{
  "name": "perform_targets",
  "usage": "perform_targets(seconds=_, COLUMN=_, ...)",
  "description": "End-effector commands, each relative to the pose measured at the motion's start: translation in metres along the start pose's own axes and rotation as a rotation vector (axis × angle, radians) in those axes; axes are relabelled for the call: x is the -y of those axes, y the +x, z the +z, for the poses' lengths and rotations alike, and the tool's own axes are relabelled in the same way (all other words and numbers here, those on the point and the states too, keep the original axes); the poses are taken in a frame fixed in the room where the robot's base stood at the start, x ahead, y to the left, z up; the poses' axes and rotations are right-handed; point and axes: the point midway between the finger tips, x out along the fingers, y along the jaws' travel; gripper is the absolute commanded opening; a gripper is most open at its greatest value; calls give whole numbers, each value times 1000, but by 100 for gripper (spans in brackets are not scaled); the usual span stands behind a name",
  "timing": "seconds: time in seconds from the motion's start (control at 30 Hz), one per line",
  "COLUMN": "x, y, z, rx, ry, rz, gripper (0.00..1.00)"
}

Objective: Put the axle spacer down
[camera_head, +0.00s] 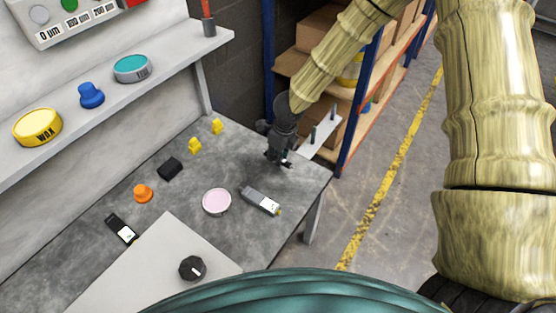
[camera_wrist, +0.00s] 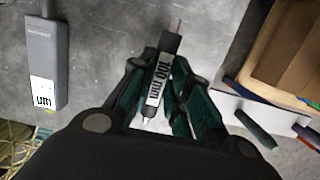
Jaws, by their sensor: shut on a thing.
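The axle spacer (camera_wrist: 168,70) is a dark rod with a white "100 mm" label and a pale pinkish end. My gripper (camera_wrist: 160,92) is shut on it, with dark green fingers on both sides of the label in the wrist view. In the head view my gripper (camera_head: 278,157) points down over the far right corner of the grey worktable (camera_head: 180,225). The spacer is mostly hidden by the fingers there. I cannot tell whether its lower end touches the tabletop.
Yellow pieces (camera_head: 195,145), a black block (camera_head: 169,169) and an orange knob (camera_head: 143,193) stand farther left. A white strip with upright rods (camera_head: 322,138) is beyond the table edge.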

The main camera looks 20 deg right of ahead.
Motion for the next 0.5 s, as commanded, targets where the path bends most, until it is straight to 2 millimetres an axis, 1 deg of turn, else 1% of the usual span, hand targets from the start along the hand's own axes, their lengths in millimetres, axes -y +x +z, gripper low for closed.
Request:
perform_targets(seconds=0.1, x=0, y=15, z=-4, rx=-4, ry=-3, rz=-1, gripper=0)
perform_targets(seconds=0.23, x=-1, y=29, z=-6, rx=-3, ry=-2, rz=-1, gripper=0)
perform_targets(seconds=0.3, x=0, y=32, z=-6, rx=-2, ry=-2, rz=0, gripper=0)
perform_targets(seconds=0.5, x=-1, y=32, z=-6, rx=-1, ry=-1, rz=0, gripper=0)
